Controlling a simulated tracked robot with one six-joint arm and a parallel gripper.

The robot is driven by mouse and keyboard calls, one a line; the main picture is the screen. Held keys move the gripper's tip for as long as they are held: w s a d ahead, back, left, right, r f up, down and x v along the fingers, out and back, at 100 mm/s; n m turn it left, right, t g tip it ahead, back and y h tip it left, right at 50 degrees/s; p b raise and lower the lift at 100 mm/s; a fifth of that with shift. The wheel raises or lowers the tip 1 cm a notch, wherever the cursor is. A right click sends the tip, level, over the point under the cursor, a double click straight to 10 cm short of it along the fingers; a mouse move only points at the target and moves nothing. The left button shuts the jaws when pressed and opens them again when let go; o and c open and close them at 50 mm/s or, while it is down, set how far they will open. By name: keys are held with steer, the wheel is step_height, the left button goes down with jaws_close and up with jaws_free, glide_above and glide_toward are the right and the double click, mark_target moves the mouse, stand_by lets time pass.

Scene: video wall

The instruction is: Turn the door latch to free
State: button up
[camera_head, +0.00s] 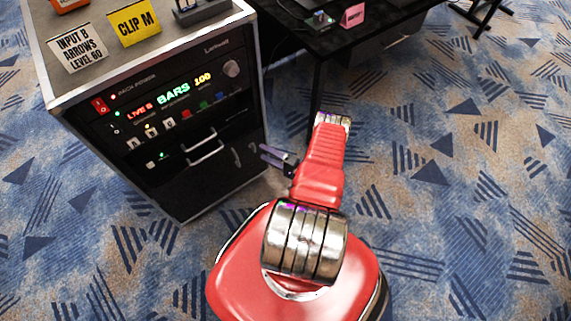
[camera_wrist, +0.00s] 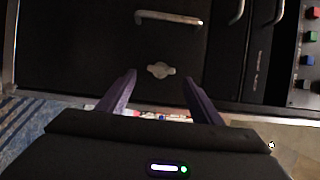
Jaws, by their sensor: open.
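The door latch (camera_wrist: 160,70) is a small silver butterfly-shaped piece on the dark door (camera_wrist: 90,50) in the wrist view. Its two wings lie roughly level in that picture. I cannot make it out clearly in the head view. My gripper (camera_wrist: 160,85) is open and empty, with one purple finger on each side below the latch in the picture. The fingers look apart from it; the depth gap is hard to tell. In the head view, my gripper (camera_head: 265,154) points left at the cabinet's front.
The cabinet (camera_head: 180,130) has chrome handles (camera_head: 205,142), lit displays and coloured buttons. A bar handle (camera_wrist: 168,17) lies above the latch in the wrist view. A black table (camera_head: 320,40) stands behind; patterned carpet is open on the right.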

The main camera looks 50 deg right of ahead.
steer(key=s+d, duration=0.1)
steer(key=s, duration=1)
steer(key=shift+d+f, duration=0.1)
stand_by(0.5)
